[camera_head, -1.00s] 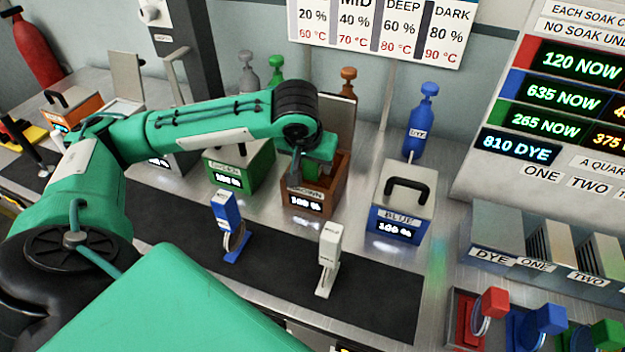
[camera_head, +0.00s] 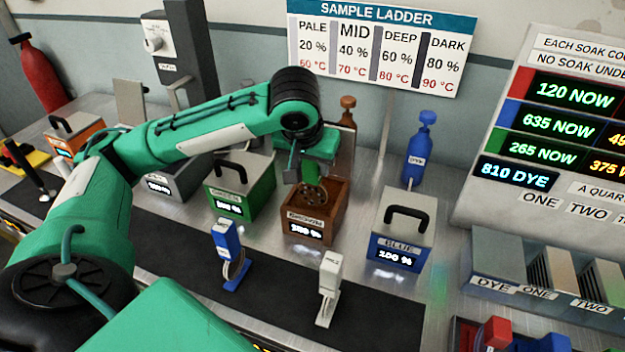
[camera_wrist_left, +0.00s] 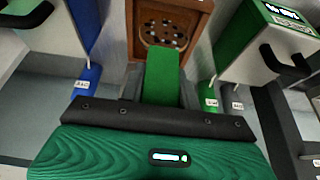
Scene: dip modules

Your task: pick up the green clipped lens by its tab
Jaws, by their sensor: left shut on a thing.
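My left gripper (camera_head: 308,166) is over the brown tank (camera_head: 318,226), shut on the green tab (camera_wrist_left: 161,74) of the clipped lens. In the left wrist view the tab runs from the dark jaw edge towards the brown tank (camera_wrist_left: 203,5). In the head view a dark round part with a greenish sheen (camera_head: 316,190), seemingly the lens, hangs below the gripper at the tank's open top. I cannot tell whether its lower edge is clear of the rim. My right gripper is not in view.
A green tank (camera_head: 240,187) stands left of the brown one and a blue lidded tank (camera_head: 398,226) right. A blue clip stand (camera_head: 229,252) and a white one (camera_head: 329,288) stand on the dark mat (camera_head: 270,300) in front. A blue bottle (camera_head: 420,150) stands behind.

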